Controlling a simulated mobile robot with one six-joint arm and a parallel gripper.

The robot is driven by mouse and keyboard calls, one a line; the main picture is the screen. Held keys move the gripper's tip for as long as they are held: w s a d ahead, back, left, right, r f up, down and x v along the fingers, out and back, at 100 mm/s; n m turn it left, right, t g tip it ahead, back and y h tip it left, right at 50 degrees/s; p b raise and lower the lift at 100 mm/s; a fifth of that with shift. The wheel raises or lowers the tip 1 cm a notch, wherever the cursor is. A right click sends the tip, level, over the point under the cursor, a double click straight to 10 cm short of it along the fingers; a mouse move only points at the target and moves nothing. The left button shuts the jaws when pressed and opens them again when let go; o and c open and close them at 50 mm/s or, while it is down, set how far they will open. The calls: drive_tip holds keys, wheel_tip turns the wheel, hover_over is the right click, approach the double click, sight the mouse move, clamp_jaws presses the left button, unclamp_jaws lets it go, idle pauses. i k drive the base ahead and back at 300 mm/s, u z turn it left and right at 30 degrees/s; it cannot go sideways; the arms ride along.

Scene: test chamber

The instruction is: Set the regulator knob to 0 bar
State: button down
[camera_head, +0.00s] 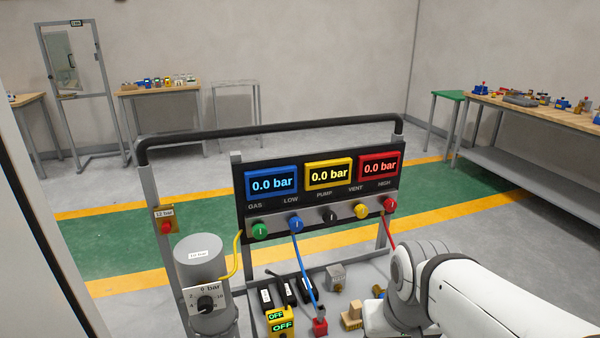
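The regulator is a grey cylinder (200,257) at the lower left, with a white scale plate (187,298) on its front. The black regulator knob (208,303) sits on this plate, with small numbers and the word "bar" around it. Its pointer is too small to read, so I cannot tell its setting. My white arm comes in from the lower right, well to the right of the knob. My gripper is not in view.
A display panel (320,197) behind shows three readings of 0.0 bar above several coloured knobs. A black rail (270,130) frames the cart. A yellow box (281,325) marked OFF, black blocks and a red connector (320,327) stand right of the regulator. Hoses hang between.

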sight(205, 302)
drive_tip(key=z, duration=0.1)
drive_tip(key=k, duration=0.5)
drive_tip(key=u, duration=0.6)
drive_tip(key=i, duration=0.4)
drive_tip(key=u, duration=1.1)
drive_tip(key=k, duration=0.65)
drive_tip(key=z, duration=0.4)
